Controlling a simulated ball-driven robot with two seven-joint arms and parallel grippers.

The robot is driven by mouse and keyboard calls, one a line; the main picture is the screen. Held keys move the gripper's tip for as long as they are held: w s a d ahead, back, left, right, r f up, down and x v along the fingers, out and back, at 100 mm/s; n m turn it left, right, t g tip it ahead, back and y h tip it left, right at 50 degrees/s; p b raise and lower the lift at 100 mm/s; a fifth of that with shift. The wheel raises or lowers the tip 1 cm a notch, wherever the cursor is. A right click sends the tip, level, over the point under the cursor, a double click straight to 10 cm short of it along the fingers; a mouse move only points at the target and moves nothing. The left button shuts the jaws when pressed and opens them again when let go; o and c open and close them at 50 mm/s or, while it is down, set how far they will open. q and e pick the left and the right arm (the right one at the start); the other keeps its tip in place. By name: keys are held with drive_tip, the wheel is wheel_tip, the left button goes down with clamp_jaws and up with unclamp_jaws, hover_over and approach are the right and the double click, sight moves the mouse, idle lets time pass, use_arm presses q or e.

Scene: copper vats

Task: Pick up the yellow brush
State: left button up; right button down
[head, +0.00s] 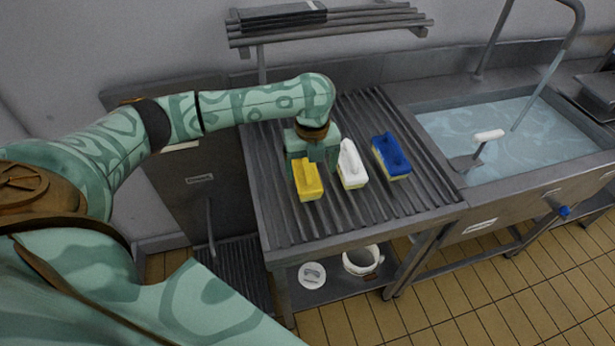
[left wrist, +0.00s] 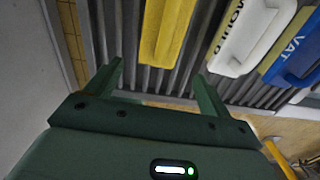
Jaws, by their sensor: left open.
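The yellow brush (head: 308,180) lies on the ribbed metal draining board, at the left of a row of three brushes in the head view. In the left wrist view the yellow brush (left wrist: 164,32) shows at the top, beyond and between the fingertips. My left gripper (head: 313,160) is just behind the yellow brush, pointing down. In the left wrist view its two fingers (left wrist: 158,78) are spread with nothing between them. I cannot tell whether it touches the brush. My right gripper is not in view.
A white brush (head: 352,166) stands close to the right of the left gripper, and a blue brush (head: 391,156) is beyond it. A water-filled sink (head: 520,140) lies right. A pipe shelf (head: 330,24) hangs behind. The front of the draining board (head: 370,212) is clear.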

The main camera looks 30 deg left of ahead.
sight(309, 180)
use_arm(q)
wheel_tip(309, 180, down, 2)
drive_tip(key=shift+w+f, duration=0.1)
drive_tip(key=shift+f+b, duration=0.35)
drive_tip(key=shift+f, duration=0.45)
drive_tip(key=f+b, duration=0.1)
drive_tip(key=f, duration=0.2)
drive_tip(key=f+b, duration=0.1)
drive_tip(key=shift+a+f+b, duration=0.3)
drive_tip(key=shift+r, duration=0.1)
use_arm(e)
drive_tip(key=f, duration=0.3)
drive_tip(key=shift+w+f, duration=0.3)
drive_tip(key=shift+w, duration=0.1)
use_arm(q)
drive_tip(key=c, duration=1.2)
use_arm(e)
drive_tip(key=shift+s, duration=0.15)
